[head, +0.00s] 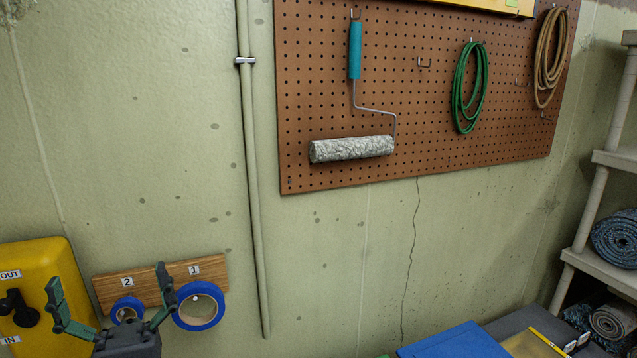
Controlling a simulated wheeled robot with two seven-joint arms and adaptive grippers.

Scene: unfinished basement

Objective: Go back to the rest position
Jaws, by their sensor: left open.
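My left gripper (107,276) is at the lower left of the head view, fingers pointing up and spread wide. A large blue tape roll (214,318) hangs under mark 1, just right of the gripper's right finger. A small blue tape roll (119,308) hangs under mark 2 and shows between the fingers, behind them. Whether the right finger touches the board or the large roll I cannot tell. My right gripper is not in view.
A yellow box (60,258) with a black valve handle is at far left. A pipe (254,180) runs down the wall. A pegboard (305,90) holds a paint roller (350,149) and coiled hoses. Shelves (600,190) stand right; a blue item (455,343) lies below.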

